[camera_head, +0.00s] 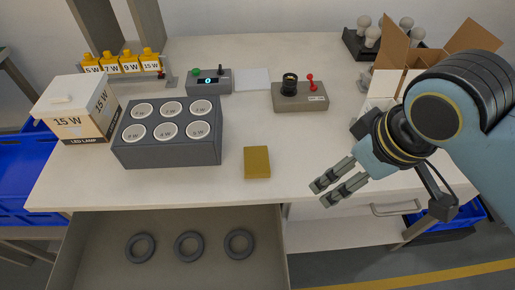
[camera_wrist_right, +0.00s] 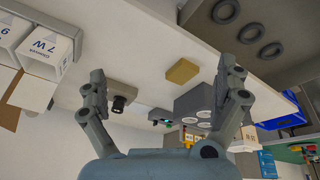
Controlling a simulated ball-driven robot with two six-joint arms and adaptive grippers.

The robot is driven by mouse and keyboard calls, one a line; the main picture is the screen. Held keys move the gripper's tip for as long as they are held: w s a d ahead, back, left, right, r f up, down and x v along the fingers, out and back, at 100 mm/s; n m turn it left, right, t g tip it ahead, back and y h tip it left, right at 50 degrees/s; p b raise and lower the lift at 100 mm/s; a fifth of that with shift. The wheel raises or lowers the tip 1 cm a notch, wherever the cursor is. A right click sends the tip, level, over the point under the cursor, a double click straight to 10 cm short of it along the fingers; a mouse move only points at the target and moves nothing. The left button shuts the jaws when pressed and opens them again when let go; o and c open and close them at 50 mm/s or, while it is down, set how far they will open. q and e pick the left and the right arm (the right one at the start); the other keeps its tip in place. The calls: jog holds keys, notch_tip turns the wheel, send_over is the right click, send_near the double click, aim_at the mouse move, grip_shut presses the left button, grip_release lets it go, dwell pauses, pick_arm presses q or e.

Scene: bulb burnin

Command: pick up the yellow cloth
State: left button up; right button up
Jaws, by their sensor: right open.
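The yellow cloth (camera_head: 257,162) is a small folded block lying flat on the white tabletop near its front edge, right of the grey socket box. It also shows in the right wrist view (camera_wrist_right: 182,71), beyond and between the fingers. My right gripper (camera_head: 327,192) is open and empty, to the right of the cloth and apart from it, by the table's front edge. In the right wrist view its two fingers (camera_wrist_right: 166,80) are spread wide. My left gripper is not in view.
The grey socket box (camera_head: 168,152) stands left of the cloth. An open drawer (camera_head: 110,265) holding three dark rings (camera_head: 189,246) juts out below the front edge. A grey device with a red lever (camera_head: 300,98) stands behind. Open cartons (camera_head: 440,50) stand at right. Tabletop around the cloth is clear.

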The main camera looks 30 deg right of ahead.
jog(key=w+a+f+n+g, duration=0.15)
jog(key=w+f+n, duration=0.35)
jog(key=w, duration=0.5)
jog(key=n+g+y, duration=0.1)
jog(key=n+g, duration=0.1)
jog(key=n, duration=0.4)
send_over(257, 158)
notch_tip(257, 158, down, 6)
jog(key=shift+s+d+b, duration=0.1)
jog(key=shift+s+b, duration=0.05)
jog(key=shift+b, duration=0.15)
notch_tip(257, 158, down, 6)
jog(key=shift+r, duration=0.1)
jog(key=c, duration=1)
